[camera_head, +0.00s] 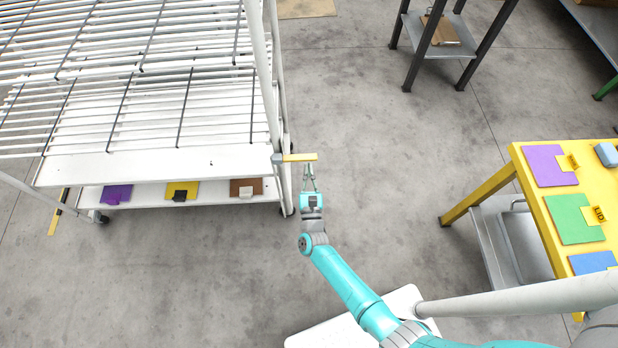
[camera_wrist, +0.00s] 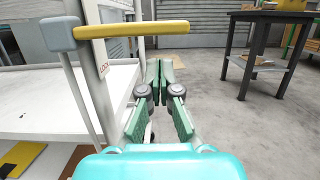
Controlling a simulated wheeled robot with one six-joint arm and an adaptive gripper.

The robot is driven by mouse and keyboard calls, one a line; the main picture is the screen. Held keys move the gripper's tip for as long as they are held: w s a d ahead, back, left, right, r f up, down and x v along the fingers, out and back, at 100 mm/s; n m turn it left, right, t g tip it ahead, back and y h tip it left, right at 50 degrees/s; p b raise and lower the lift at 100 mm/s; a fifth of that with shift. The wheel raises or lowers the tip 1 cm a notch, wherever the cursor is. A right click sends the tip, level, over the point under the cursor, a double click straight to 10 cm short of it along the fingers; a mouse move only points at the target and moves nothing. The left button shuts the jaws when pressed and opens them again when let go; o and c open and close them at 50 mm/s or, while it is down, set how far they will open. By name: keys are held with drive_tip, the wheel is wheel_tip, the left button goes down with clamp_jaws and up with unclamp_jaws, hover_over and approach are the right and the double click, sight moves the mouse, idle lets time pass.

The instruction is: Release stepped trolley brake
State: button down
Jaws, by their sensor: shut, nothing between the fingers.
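The stepped trolley (camera_head: 150,160) is a white wire-shelved rack filling the left of the head view. At its right corner post a yellow brake lever (camera_head: 300,157) sticks out to the right from a grey block (camera_head: 277,159). In the wrist view the lever (camera_wrist: 135,29) runs level across the upper left, its grey block (camera_wrist: 59,33) at its left end. My gripper (camera_head: 309,172) is shut and empty. Its fingertips (camera_wrist: 160,70) appear just below the lever in both views. I cannot tell whether they touch it.
A small lettered label (camera_wrist: 103,69) is on the trolley post. Purple, yellow and brown pads (camera_head: 182,191) lie on the trolley's lower shelf. A yellow table (camera_head: 540,200) with coloured pads stands at right, a dark stand (camera_head: 430,50) at the back. The floor between is clear.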

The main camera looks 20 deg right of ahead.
drive_tip(key=shift+r, duration=1)
drive_tip(key=shift+d+r+n, duration=0.1)
drive_tip(key=shift+r+n, duration=0.1)
drive_tip(key=shift+n, duration=0.1)
